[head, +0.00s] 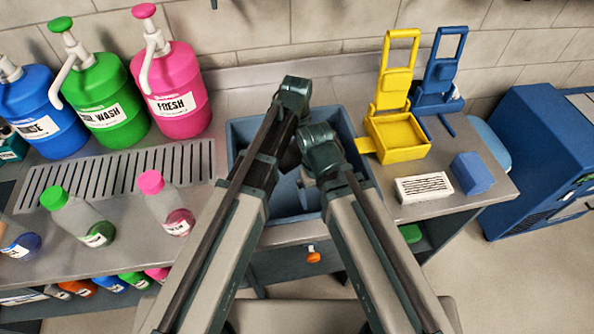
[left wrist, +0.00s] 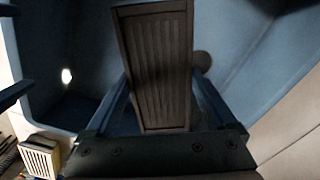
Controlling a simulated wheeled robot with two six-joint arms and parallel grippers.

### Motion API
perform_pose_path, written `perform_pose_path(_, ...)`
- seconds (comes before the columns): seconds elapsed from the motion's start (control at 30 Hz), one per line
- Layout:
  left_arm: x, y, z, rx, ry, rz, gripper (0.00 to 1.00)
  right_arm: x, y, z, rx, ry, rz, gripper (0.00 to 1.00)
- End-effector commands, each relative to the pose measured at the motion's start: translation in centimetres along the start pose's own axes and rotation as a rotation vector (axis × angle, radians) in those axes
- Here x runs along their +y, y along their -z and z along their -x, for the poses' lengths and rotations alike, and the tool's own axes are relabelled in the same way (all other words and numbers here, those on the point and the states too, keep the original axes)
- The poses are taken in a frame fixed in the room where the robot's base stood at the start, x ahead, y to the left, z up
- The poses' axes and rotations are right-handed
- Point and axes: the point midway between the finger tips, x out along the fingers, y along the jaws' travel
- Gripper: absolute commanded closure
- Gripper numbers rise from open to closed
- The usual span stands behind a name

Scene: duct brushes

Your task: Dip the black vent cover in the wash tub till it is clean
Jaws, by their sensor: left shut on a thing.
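The black vent cover (left wrist: 155,62), a dark slatted rectangle, stands on end between the fingers of my left gripper (left wrist: 162,88), which is shut on it. In the left wrist view the blue inner walls of the wash tub (left wrist: 258,45) surround the cover. In the head view the blue wash tub (head: 238,135) is sunk in the counter, and both my arms reach over it. My wrists hide much of the tub, the cover and the fingertips there. My right gripper is at the tub, its fingers hidden. I cannot tell how clean the cover is.
Blue, green and pink pump jugs (head: 172,90) stand at the back left behind a drain grille (head: 120,175) and small bottles (head: 165,200). Right of the tub are a yellow holder (head: 398,135), a blue one (head: 440,75), a white slatted block (head: 423,187) and a blue block (head: 472,173).

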Motion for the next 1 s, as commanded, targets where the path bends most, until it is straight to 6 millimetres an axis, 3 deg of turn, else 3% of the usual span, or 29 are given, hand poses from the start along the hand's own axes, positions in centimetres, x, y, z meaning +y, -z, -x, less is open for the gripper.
perform_pose_path(0.4,0.0,0.0,3.5,0.0,0.0,0.0,0.67,0.3,-0.2,3.5,0.0,0.0,0.0,0.0)
perform_pose_path(1.0,0.0,0.0,3.5,0.0,0.0,0.0,0.67,0.3,-0.2,3.5,0.0,0.0,0.0,0.0)
